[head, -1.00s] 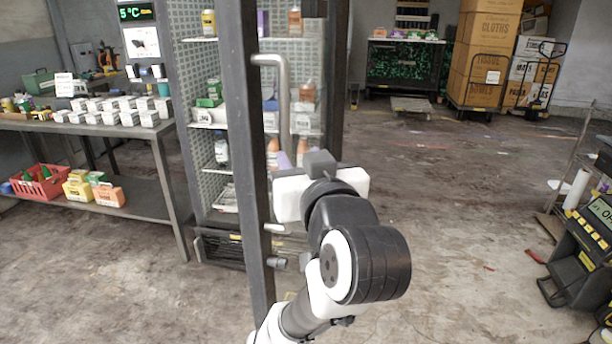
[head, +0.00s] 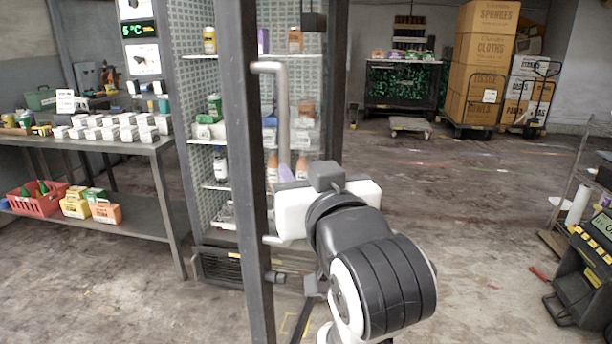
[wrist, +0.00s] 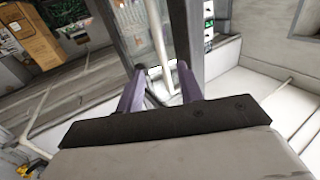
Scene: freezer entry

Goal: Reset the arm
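My gripper (wrist: 160,70) shows in the wrist view with its two purple fingers apart and nothing clearly held between them. The cabinet's grey door handle (wrist: 158,28) lies beyond the fingertips there. In the head view my arm rises from the bottom centre and my wrist is bent beside the dark door frame (head: 255,200). The long vertical door handle (head: 283,110) is just above my gripper's white body. The fingers are mostly hidden in the head view, so contact with the handle cannot be told.
The cabinet's shelves (head: 205,139) hold bottles and boxes. A steel table (head: 160,215) with white boxes and a red basket (head: 38,200) stands left. Stacked cartons (head: 485,60) and a low trolley (head: 410,123) are at the back. A black-yellow machine (head: 590,265) stands right. The middle floor is open.

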